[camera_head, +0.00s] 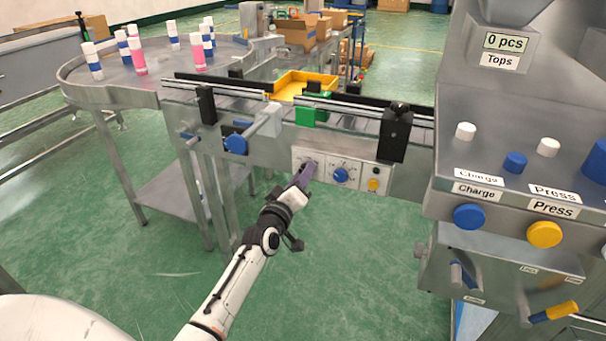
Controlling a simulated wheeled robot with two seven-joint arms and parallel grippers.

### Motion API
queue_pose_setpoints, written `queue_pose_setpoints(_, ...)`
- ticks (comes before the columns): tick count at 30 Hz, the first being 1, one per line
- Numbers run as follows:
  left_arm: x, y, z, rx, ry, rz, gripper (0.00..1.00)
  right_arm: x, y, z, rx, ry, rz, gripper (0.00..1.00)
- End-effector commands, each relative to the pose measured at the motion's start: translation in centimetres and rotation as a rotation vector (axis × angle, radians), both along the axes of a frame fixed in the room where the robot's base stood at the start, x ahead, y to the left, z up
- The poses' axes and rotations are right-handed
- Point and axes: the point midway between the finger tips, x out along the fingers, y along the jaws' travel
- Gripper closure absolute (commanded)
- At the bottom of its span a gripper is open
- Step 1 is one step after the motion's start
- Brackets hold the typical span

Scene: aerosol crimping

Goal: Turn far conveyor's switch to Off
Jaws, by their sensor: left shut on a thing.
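The conveyor's control panel (326,178) is a pale plate on the front side of the far conveyor (262,164). It carries a blue dial (340,175) in the middle and a yellow button (374,184) with a dark knob above it at the right. My left gripper (304,174) reaches up from below to the panel's left section. My right gripper is out of view.
A grey crimping machine (480,130) with blue and yellow buttons stands close at the right. A round table (110,75) with several white, blue and pink cans is at the back left. A yellow tray (305,85) sits behind the conveyor. Green floor below the panel is clear.

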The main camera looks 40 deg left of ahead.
Motion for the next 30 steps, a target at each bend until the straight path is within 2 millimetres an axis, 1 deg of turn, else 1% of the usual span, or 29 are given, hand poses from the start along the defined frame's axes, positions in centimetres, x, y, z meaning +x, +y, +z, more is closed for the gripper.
queue_pose_setpoints(7,-0.02,-0.02,-0.06,-0.042,-0.009,-0.001,0.95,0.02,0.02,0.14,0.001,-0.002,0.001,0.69)
queue_pose_setpoints(18,-0.01,-0.03,-0.06,-0.047,-0.011,-0.001,0.95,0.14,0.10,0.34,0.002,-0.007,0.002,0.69)
queue_pose_setpoints(19,-0.01,-0.03,-0.06,-0.047,-0.011,-0.001,0.71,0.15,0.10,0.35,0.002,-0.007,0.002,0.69)
queue_pose_setpoints(22,-0.02,-0.02,-0.06,-0.047,-0.011,-0.001,0.54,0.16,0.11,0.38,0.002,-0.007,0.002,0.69)
queue_pose_setpoints(30,-0.03,-0.02,-0.03,-0.045,-0.010,-0.001,0.54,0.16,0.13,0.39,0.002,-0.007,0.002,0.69)
